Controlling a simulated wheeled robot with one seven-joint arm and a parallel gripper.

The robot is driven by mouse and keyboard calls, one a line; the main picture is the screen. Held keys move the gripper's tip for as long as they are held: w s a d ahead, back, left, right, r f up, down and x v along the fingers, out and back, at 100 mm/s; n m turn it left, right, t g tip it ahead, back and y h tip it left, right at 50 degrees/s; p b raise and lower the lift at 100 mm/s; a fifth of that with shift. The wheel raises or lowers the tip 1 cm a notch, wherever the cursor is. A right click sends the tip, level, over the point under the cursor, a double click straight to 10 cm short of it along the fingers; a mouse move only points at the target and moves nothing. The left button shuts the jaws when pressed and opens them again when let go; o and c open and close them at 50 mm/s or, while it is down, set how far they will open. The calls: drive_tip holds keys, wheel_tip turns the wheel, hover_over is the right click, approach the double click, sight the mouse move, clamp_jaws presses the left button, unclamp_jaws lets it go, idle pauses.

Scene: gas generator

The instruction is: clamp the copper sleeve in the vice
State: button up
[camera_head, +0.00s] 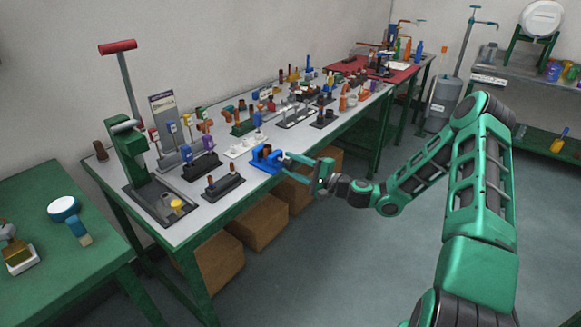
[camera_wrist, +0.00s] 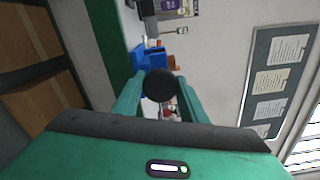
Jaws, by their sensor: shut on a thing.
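The blue vice (camera_head: 263,163) sits at the front edge of the long grey-topped bench, and it also shows beyond my fingers in the wrist view (camera_wrist: 148,58). A small brown piece that looks like the copper sleeve (camera_head: 267,150) stands at the vice's jaws. I cannot tell how tightly the jaws hold it. My gripper (camera_head: 287,160) reaches in from the right at the vice's front side. In the wrist view my fingers are shut on a dark round knob (camera_wrist: 160,85), apparently the vice's handle. The knob hides part of the vice.
A green lever press (camera_head: 130,150) stands at the bench's left end. A dark block with brown pegs (camera_head: 222,186) is left of the vice, and a white fixture (camera_head: 245,146) is behind it. Cardboard boxes (camera_head: 262,222) lie beneath. The floor in front is clear.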

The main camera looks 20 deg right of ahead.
drive_tip(key=shift+s+a+f, duration=0.1)
drive_tip(key=shift+f, duration=0.1)
idle(0.7)
drive_tip(key=o, duration=1.1)
drive_tip(key=shift+c, duration=0.2)
drive_tip(key=shift+r, duration=0.1)
drive_tip(key=v, duration=1)
drive_tip(key=shift+s+d, duration=0.2)
drive_tip(key=shift+d, duration=0.05)
